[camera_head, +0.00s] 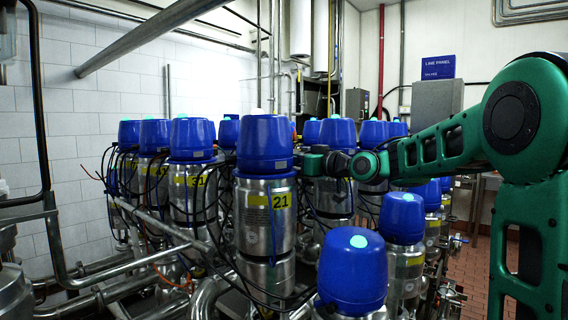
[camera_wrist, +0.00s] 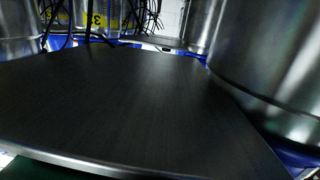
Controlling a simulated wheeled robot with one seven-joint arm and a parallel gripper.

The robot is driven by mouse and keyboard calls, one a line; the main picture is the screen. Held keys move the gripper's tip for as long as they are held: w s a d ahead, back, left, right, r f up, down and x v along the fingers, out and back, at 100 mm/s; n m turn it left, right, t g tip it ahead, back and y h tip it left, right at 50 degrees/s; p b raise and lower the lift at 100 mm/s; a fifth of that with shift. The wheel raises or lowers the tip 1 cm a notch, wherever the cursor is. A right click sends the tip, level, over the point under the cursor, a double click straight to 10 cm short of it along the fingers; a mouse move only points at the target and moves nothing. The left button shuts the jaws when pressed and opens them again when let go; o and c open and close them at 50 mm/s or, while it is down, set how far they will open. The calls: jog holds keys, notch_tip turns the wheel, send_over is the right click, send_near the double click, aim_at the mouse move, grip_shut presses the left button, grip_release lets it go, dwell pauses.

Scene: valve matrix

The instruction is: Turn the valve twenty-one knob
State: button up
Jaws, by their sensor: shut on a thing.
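Valve twenty-one (camera_head: 265,205) stands upright near the middle of the head view. It is a steel cylinder with a blue head (camera_head: 264,140) and a yellow label (camera_head: 279,201) reading 21. My gripper (camera_head: 300,160) reaches in from the right, level with the lower rim of this head, at its right side. It is shut at that side; the blue head hides its fingertips and what lies between them, so the knob itself does not show clearly. In the wrist view a large dark plate-like surface fills the middle, and no fingertips can be made out.
Valve 31 (camera_head: 191,180) and other blue-headed valves stand close by on the left and behind. Two blue heads (camera_head: 352,268) (camera_head: 402,218) stand front right, below my arm. Dark cables and steel pipes (camera_head: 210,295) run between them. A steel cylinder (camera_wrist: 270,60) is close at right in the wrist view.

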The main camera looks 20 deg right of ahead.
jog(key=o, duration=1.1)
jog(key=shift+c, duration=0.2)
jog(key=shift+s+d, duration=0.1)
jog(key=v, duration=1)
jog(key=shift+s+d, duration=0.1)
jog(key=shift+s, duration=0.1)
